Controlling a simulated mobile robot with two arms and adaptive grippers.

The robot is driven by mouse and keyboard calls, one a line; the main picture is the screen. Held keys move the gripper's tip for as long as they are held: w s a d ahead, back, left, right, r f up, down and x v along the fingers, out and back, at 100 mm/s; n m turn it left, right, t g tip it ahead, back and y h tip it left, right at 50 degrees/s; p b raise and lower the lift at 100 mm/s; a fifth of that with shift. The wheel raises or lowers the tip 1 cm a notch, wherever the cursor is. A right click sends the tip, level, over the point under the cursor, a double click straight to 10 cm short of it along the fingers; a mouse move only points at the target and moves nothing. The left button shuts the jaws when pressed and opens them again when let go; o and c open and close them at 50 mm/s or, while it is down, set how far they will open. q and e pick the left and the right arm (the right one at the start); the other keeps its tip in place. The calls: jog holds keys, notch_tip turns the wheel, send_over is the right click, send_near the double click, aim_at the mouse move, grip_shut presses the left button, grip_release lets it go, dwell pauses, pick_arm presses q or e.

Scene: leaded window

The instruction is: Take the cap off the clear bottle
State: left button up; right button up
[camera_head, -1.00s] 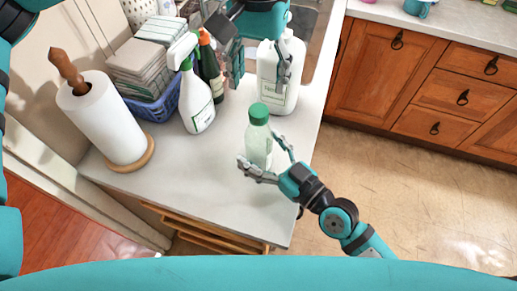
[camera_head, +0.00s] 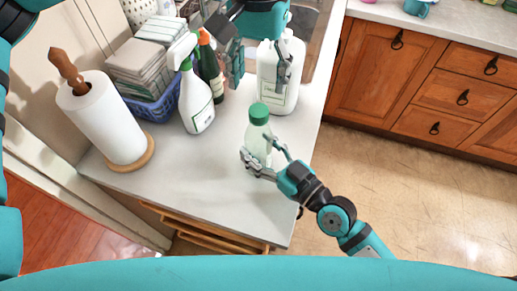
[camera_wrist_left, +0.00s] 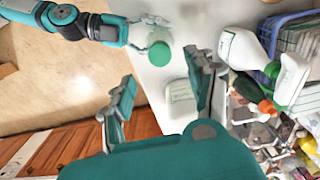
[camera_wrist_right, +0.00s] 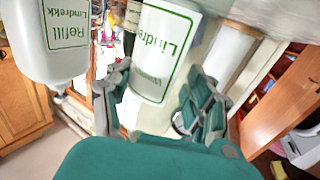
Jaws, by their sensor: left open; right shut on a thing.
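The clear bottle (camera_head: 257,141) stands upright near the counter's right edge, with its green cap (camera_head: 259,112) on top. My right gripper (camera_head: 262,165) is shut around the bottle's body, below the cap. The right wrist view shows its fingers (camera_wrist_right: 155,105) with a green-lettered label between them; I cannot tell whether that label is the clear bottle's. My left gripper (camera_head: 258,68) is open and empty, above and behind the bottle, in front of the white refill bottle. In the left wrist view the green cap (camera_wrist_left: 159,54) shows from above, beyond the open fingers (camera_wrist_left: 163,92).
Close behind stand the white refill bottle (camera_head: 283,92), a white spray bottle (camera_head: 196,104) and a dark bottle (camera_head: 211,75). A paper towel roll (camera_head: 108,120) and a blue basket (camera_head: 158,108) are at the left. The counter's front (camera_head: 215,190) is clear.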

aim_at(259, 110)
pick_arm(q)
jog(key=m, duration=0.3)
pick_arm(e)
grip_shut()
pick_arm(q)
jog(key=shift+m, duration=0.6)
jog(key=shift+f, duration=0.35)
notch_tip(259, 110, down, 7)
jog(key=shift+f, duration=0.15)
